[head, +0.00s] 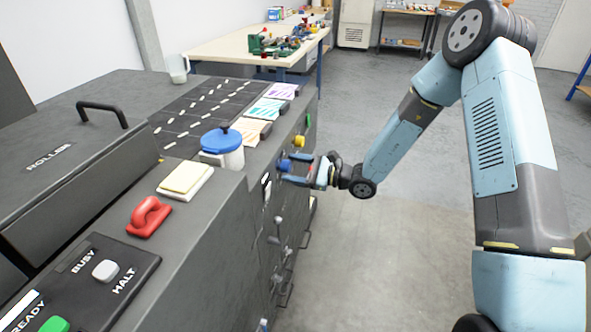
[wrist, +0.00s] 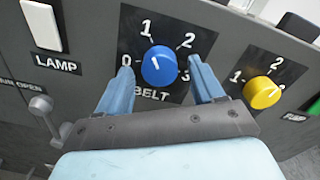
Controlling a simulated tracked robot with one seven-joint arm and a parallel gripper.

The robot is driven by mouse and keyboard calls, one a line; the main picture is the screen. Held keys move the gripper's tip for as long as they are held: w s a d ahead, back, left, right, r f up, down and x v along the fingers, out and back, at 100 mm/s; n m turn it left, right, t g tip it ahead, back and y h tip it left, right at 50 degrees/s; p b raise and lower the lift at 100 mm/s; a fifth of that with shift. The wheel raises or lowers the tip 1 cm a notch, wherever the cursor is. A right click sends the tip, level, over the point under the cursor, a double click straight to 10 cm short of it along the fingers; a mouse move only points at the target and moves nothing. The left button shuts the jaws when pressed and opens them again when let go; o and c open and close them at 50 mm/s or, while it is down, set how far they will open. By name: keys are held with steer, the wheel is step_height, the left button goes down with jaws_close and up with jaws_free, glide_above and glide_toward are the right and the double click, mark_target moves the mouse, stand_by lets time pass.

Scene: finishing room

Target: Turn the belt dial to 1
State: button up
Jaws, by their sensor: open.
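The blue belt dial (wrist: 160,66) is on a dark panel marked 0, 1, 2 and 3, above the word BELT. Its short white mark points up and slightly left, roughly toward the 1; the exact setting is hard to tell. In the head view the blue dial (head: 284,165) is on the machine's side face. My gripper (wrist: 160,68) is open, with one blue finger on each side of the dial. Gaps show between the fingers and the dial, so it is not gripped. In the head view my gripper (head: 291,169) reaches the face from the right.
A yellow dial (wrist: 262,92) marked 1 and 2 is close to the right finger. A LAMP switch (wrist: 42,25) and a grey lever (wrist: 42,106) are on the left. A blue-lidded pot (head: 222,147) stands on the machine top. The floor (head: 390,250) is clear.

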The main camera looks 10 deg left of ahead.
steer(key=d, duration=1.3)
steer(key=shift+s+d, duration=0.35)
steer(key=shift+s, duration=0.05)
steer(key=s+d+r+n+g+h, duration=0.25)
steer(key=s+r+n+h, duration=0.2)
steer(key=r, duration=0.25)
steer(key=s+d+r+n+g+h, duration=0.2)
steer(key=s+d+r+n+h, duration=0.15)
steer(key=s+r+n, duration=0.2)
steer(key=s+d+r+n+t+h, duration=0.1)
steer(key=s+d+r+t+h, duration=0.3)
steer(key=s+d+r, duration=0.3)
steer(key=s+d+r+n+t+h, duration=0.2)
steer(key=s+d+r+t+h, duration=0.3)
steer(key=d, duration=0.8)
steer(key=s+r+h, duration=0.1)
steer(key=s+r, duration=0.2)
steer(key=r, duration=0.1)
steer(key=shift+s+r+n, duration=0.15)
steer(key=shift+r+n, duration=0.15)
steer(key=shift+r, duration=0.1)
steer(key=shift+d, duration=0.1)
steer(key=shift+c, duration=0.3)
